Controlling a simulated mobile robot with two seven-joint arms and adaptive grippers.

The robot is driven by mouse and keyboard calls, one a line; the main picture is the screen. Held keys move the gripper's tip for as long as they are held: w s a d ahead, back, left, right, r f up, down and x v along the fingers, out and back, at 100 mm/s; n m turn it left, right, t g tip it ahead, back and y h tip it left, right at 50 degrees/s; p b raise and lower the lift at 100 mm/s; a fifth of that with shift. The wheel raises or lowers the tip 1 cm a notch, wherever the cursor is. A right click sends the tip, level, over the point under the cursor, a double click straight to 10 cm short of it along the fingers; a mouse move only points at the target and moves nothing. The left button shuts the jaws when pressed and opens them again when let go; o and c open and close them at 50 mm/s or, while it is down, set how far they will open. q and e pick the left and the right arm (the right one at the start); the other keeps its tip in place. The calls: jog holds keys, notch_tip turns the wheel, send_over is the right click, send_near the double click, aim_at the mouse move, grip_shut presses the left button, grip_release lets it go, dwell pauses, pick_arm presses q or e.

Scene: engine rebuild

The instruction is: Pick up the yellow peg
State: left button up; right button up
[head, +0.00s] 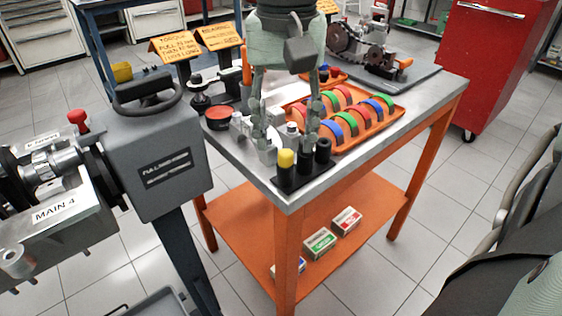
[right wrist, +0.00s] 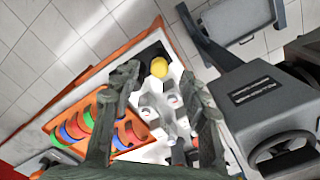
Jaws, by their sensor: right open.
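The yellow peg (head: 286,160) stands upright in a dark holder at the near corner of the steel-topped cart, beside two black pegs (head: 322,152). It also shows in the right wrist view as a round yellow top (right wrist: 159,68). My right gripper (head: 286,135) points down over the cart with its fingers spread and nothing between them that it holds. In the head view its fingers are just behind the peg; in the right wrist view the peg lies beyond the fingertips (right wrist: 166,97). My left gripper is not in view.
A grey-white fixture (right wrist: 170,105) lies below the right fingers. An orange tray (head: 374,130) with coloured half-rings sits right of them. A grey engine stand (head: 165,185) is left of the cart (head: 395,130). A red cabinet (head: 490,65) stands at the back right.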

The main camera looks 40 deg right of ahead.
aim_at(285, 156)
notch_tip(285, 156, down, 2)
jog(key=shift+f, duration=0.2)
jog(key=shift+d+f, duration=0.1)
jog(key=shift+f, duration=0.05)
jog(key=shift+c, duration=0.8)
grip_shut()
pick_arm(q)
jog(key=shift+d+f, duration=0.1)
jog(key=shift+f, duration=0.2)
